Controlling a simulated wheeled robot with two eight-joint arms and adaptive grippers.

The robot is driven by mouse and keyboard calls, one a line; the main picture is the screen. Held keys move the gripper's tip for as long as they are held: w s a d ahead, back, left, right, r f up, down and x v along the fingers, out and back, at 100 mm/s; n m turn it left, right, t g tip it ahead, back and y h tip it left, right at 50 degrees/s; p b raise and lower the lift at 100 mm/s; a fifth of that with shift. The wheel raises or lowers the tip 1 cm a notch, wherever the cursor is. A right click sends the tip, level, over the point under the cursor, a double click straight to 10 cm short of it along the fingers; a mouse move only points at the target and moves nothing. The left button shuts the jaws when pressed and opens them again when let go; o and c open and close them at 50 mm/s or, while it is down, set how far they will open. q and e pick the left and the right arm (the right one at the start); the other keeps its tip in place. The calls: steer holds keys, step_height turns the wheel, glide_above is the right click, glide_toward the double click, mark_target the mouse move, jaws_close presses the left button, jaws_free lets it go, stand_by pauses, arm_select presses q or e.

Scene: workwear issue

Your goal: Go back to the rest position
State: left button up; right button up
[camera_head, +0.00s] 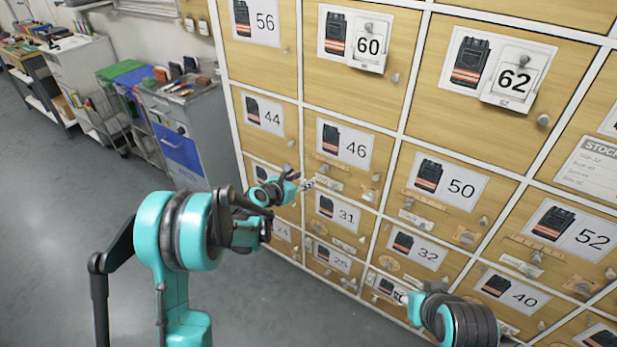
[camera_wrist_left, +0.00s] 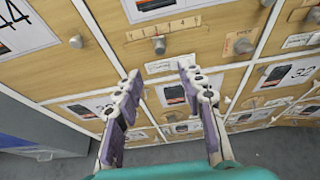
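My left arm comes in from the left, and its gripper (camera_head: 308,185) is in front of the locker wall (camera_head: 353,93), near the doors labelled 46 and 31. In the left wrist view the left gripper (camera_wrist_left: 159,78) is open, its two purple-padded fingers spread with nothing between them. It points at the wooden doors, and a door knob (camera_wrist_left: 159,45) shows just beyond the fingertips. My right arm shows at the lower right, with its gripper (camera_head: 400,296) by the lower doors near number 32. Its fingers are too small and partly hidden to read.
Numbered wooden doors with knobs and garment pictures fill the right side. A stock sheet (camera_head: 594,163) hangs at the right edge. A grey cabinet with a blue drawer (camera_head: 181,153) stands left of the lockers, with benches (camera_head: 75,62) further back. The grey floor (camera_head: 60,235) at left is clear.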

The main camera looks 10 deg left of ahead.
arm_select(q)
steer(key=shift+s+r, duration=0.1)
stand_by(0.4)
steer(key=s+r+m+g+y, duration=0.1)
steer(key=s+r+m, duration=0.4)
steer(key=s+m, duration=0.3)
steer(key=s+r+m+g+y, duration=0.15)
steer(key=s+r+m, duration=0.25)
steer(key=s+m, duration=0.4)
steer(key=s+a+f+m+g+y, duration=0.1)
steer(key=s+a+m, duration=0.2)
steer(key=s+m, duration=0.4)
steer(key=s+a+f+m+g+y, duration=0.1)
steer(key=s+m, duration=0.6)
steer(key=s, duration=0.9)
steer(key=shift+s+a+f+m+y, duration=0.3)
steer(key=shift+a+f+m+y, duration=0.25)
steer(key=shift+a, duration=0.5)
